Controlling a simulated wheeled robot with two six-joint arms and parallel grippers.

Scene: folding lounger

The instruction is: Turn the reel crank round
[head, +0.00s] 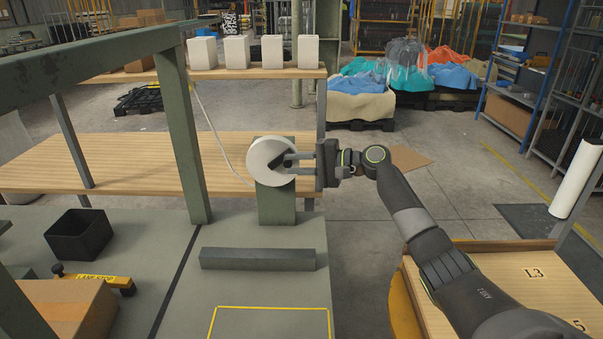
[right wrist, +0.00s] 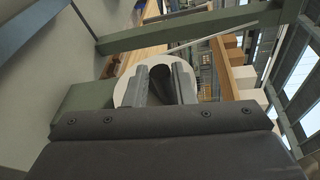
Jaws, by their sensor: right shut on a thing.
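The reel (head: 258,157) is a white disc in front of a green post (head: 276,205), at the middle of the head view. Its white face also shows in the right wrist view (right wrist: 127,92). My right gripper (head: 286,161) reaches it from the right, with its fingers lying across the disc's face. In the right wrist view the two fingers are shut on the dark, round crank handle (right wrist: 161,84), which sits between them. The head view shows little of the crank, as the fingers cover most of it. My left gripper is not in view.
A grey bar (head: 258,258) lies on the bench in front of the post. A black bin (head: 79,235) and a yellow lane stop (head: 97,281) are at the left. Several white blocks (head: 236,51) stand on the shelf behind. A green frame post (head: 181,135) rises left of the reel.

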